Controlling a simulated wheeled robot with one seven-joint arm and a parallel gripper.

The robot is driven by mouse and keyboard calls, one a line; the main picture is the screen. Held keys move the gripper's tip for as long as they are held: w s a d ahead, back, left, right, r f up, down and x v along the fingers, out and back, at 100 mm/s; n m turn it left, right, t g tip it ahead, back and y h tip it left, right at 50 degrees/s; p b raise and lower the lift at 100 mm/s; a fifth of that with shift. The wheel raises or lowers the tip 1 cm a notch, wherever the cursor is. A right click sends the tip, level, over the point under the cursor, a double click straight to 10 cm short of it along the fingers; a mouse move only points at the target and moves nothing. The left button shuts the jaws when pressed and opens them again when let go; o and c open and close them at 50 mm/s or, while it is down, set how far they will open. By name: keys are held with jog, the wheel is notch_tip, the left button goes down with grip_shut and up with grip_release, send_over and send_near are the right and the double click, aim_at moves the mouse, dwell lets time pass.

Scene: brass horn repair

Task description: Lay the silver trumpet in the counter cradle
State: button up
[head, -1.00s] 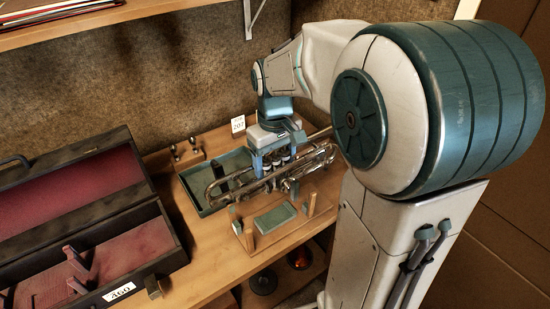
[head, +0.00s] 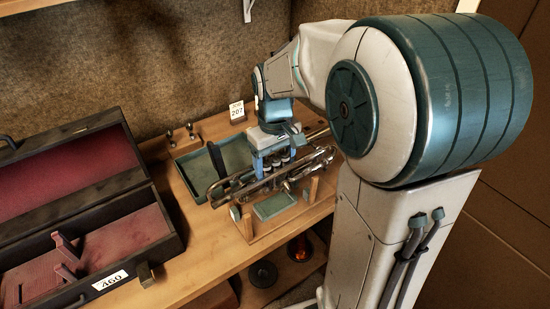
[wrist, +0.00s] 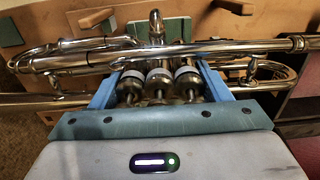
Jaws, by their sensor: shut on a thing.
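The silver trumpet (head: 318,157) lies roughly level in my gripper (head: 273,168), whose blue fingers straddle its valve block. In the wrist view, my gripper (wrist: 160,90) has a finger on each side of the valves (wrist: 160,82), and the trumpet's tubing (wrist: 210,48) runs across the picture. The counter cradle (head: 250,232) is a wooden base with upright pegs and a green pad (head: 274,205). The trumpet is above the cradle's back side; I cannot tell whether they touch. The cradle's pad also shows beyond the trumpet in the wrist view (wrist: 165,28).
A green-lined tray (head: 237,153) lies behind the trumpet, near a 207 card (head: 237,111) and small metal pieces (head: 190,132). An open red-lined case (head: 120,245) with a 460 label fills the left. The wooden counter's (head: 215,240) front edge is close to the cradle.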

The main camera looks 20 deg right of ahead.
aim_at(275, 180)
jog(key=shift+f+b, duration=1.9)
jog(key=shift+f, duration=0.8)
jog(key=shift+f+b, duration=0.35)
jog(key=shift+f, duration=0.15)
jog(key=o, duration=1.4)
notch_tip(275, 180, up, 14)
jog(key=shift+f, duration=0.1)
